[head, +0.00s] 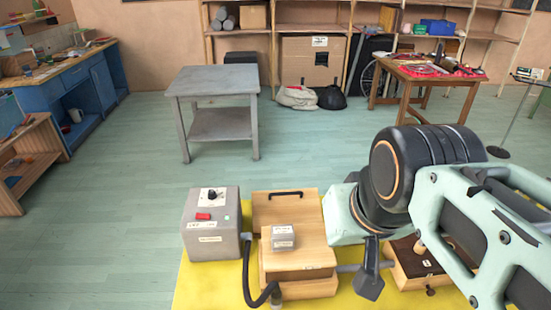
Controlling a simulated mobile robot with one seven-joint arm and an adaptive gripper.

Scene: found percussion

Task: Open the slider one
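A wooden box (292,253) stands on a yellow surface (220,285) at the bottom middle. Its stepped top has a black bar handle (286,194) at the back and a small grey labelled block (283,237) nearer the front. No part is clearly marked as slider one, so I cannot tell which part it is. My gripper (368,282) is just right of this box, pointing down. One dark finger shows; the rest is hidden by my arm, so its opening cannot be judged. I cannot tell whether it touches anything.
A grey control box (213,246) with a black knob and red switch is at left; a black cable (246,280) runs from it. A smaller wooden box (405,270) with a dark top is partly behind my arm. A grey table (213,82) stands beyond on open floor.

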